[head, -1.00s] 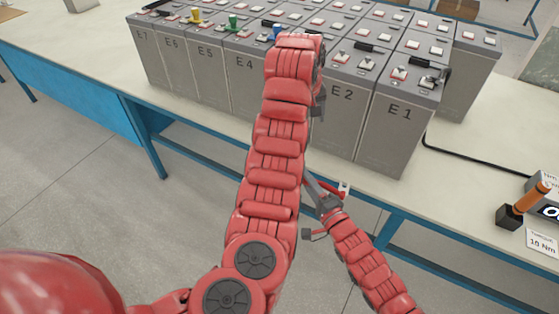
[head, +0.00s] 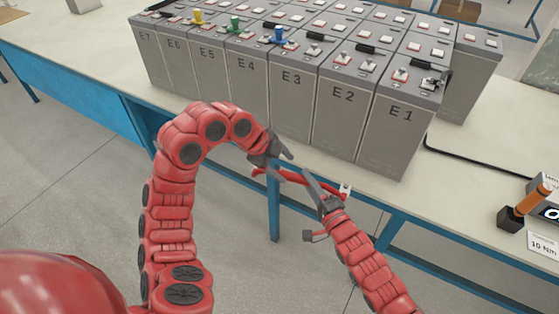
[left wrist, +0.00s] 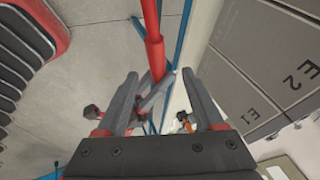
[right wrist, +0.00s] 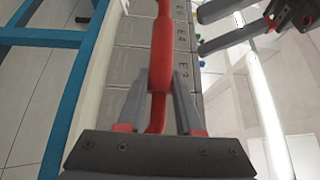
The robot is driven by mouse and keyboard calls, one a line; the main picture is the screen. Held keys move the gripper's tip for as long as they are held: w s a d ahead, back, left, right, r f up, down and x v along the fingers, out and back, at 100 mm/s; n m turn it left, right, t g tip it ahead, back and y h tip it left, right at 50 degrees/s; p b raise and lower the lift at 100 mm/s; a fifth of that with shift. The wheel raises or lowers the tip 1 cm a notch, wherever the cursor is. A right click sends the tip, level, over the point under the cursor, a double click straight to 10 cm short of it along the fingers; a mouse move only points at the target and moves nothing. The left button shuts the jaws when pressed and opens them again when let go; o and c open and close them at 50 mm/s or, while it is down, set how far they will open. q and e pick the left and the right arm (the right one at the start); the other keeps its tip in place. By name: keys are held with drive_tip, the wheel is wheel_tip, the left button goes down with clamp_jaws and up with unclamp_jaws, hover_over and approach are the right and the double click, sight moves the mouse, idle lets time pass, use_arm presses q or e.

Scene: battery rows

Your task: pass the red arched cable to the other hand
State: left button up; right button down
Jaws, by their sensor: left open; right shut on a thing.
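The red arched cable (head: 292,176) is held in the air in front of the table by my right gripper (head: 324,186). In the right wrist view the cable (right wrist: 162,50) runs up from between the closed fingers (right wrist: 158,85). My left gripper (head: 287,163) is open close to the cable's left part. In the left wrist view the red cable (left wrist: 153,45) reaches down between the spread fingers (left wrist: 160,78), and they do not grip it. My left gripper also shows at the upper right of the right wrist view (right wrist: 205,30).
Rows of grey batteries (head: 345,122) stand on the table (head: 85,55) behind the grippers, with yellow, green and blue pieces (head: 278,37) on top. A torque tool (head: 525,205) lies at the right. The air in front of the table's blue edge is free.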

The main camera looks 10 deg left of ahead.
sight(296, 176)
use_arm(q)
drive_tip(key=x, duration=1)
drive_tip(key=shift+f, duration=0.1)
clamp_jaws()
drive_tip(key=shift+w, duration=0.1)
drive_tip(key=shift+w+r, duration=0.15)
drive_tip(key=shift+r, duration=0.1)
use_arm(e)
drive_tip(key=shift+s+a, duration=0.15)
idle(0.5)
drive_tip(key=c, duration=0.7)
unclamp_jaws()
drive_tip(key=shift+o, duration=1)
